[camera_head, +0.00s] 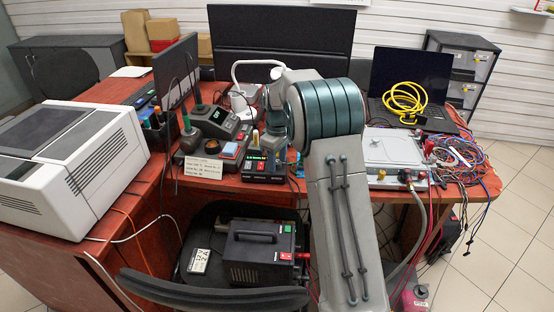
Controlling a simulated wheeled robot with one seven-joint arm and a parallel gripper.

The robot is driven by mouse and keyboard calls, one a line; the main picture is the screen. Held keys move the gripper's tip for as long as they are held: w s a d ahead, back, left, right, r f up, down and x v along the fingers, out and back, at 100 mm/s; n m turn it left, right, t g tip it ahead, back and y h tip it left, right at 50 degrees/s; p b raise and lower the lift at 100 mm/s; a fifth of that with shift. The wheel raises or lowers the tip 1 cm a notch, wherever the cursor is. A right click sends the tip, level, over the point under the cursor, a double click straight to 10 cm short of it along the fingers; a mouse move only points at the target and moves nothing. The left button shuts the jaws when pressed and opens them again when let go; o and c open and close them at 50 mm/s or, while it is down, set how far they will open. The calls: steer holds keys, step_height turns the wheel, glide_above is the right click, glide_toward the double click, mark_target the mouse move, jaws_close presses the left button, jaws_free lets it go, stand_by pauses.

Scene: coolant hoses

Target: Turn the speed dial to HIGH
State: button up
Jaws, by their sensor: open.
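No dial marked HIGH can be made out; lettering is too small to read. A dark desk unit (216,121) with a round knob-like top stands left of my arm. In front of it is a small black unit (265,167) with a green display and a red patch. A black box (257,262) with a handle, a green spot and a red spot sits on the chair. My arm rises from the bottom and bends over the red table. My gripper (274,128) points down behind the small black unit, partly hidden by my arm. Its fingers are hard to make out.
A white printer (66,158) fills the left of the table. A pale flat box (391,148) with hose fittings stands right of my arm, near tangled cables (460,158). A laptop (412,75) carries a coiled yellow cable (404,100). The chair (215,296) stands in front.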

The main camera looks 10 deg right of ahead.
jaws_close()
steer(key=shift+m, duration=0.3)
steer(key=m+p, duration=0.2)
steer(key=m, duration=0.1)
steer(key=shift+r, duration=0.15)
steer(key=m+p, duration=0.1)
steer(key=m, duration=0.4)
steer(key=m+p, duration=0.1)
steer(key=m, duration=0.3)
steer(key=shift+p, duration=0.4)
steer(key=m+p, duration=0.1)
steer(key=m, duration=0.4)
steer(key=shift+m, duration=0.3)
